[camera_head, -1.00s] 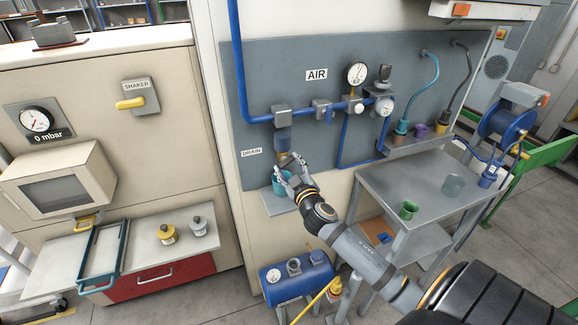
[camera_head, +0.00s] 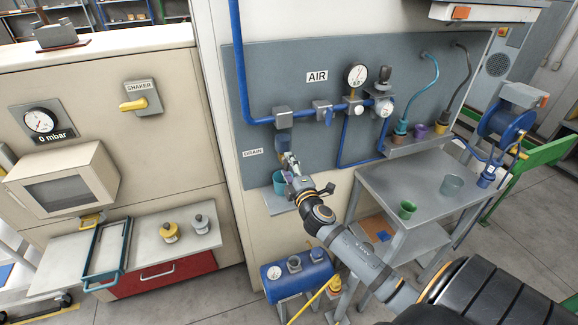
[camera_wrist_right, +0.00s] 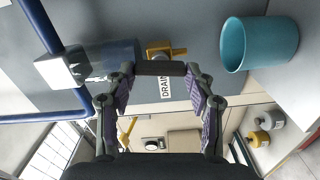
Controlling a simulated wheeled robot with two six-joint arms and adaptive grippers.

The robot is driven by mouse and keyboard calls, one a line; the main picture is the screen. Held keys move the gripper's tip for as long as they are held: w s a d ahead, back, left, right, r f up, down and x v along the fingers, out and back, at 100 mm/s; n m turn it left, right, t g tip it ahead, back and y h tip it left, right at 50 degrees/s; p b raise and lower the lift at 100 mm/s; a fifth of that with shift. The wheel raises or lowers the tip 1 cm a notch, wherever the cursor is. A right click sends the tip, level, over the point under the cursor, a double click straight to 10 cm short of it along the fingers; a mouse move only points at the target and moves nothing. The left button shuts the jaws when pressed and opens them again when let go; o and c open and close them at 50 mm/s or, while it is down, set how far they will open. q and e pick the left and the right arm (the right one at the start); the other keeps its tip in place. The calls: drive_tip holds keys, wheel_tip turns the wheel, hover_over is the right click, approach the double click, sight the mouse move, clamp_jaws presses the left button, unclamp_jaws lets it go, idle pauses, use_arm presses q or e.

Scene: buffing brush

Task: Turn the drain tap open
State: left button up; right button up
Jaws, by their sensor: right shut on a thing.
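The drain tap's brass part (camera_wrist_right: 166,49) shows in the right wrist view beside the DRAIN label (camera_wrist_right: 165,82), under the clear filter bowl (camera_wrist_right: 118,58). A dark bar (camera_wrist_right: 160,68), seemingly the tap's handle, spans between the fingertips of my right gripper (camera_head: 288,160), which is shut on it. In the head view the gripper hides most of the tap, just below the blue bowl (camera_head: 284,140). A teal cup (camera_head: 279,183) stands on a small shelf below the tap, partly behind the gripper. It also shows in the right wrist view (camera_wrist_right: 262,45). My left gripper is not in view.
A blue air pipe (camera_head: 250,121) runs along the grey panel with valves and a gauge (camera_head: 357,76). A steel table (camera_head: 400,180) with a green cup (camera_head: 407,209) stands at the right. A blue tank (camera_head: 297,277) stands below, near my right arm.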

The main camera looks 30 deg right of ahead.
drive_tip(key=shift+n, duration=0.8)
drive_tip(key=shift+f, duration=0.1)
drive_tip(key=o, duration=1.2)
drive_tip(key=shift+c, duration=0.2)
drive_tip(key=shift+s, duration=0.1)
drive_tip(key=v, duration=1.1)
drive_tip(key=shift+s, duration=0.35)
drive_tip(key=shift+a, duration=0.1)
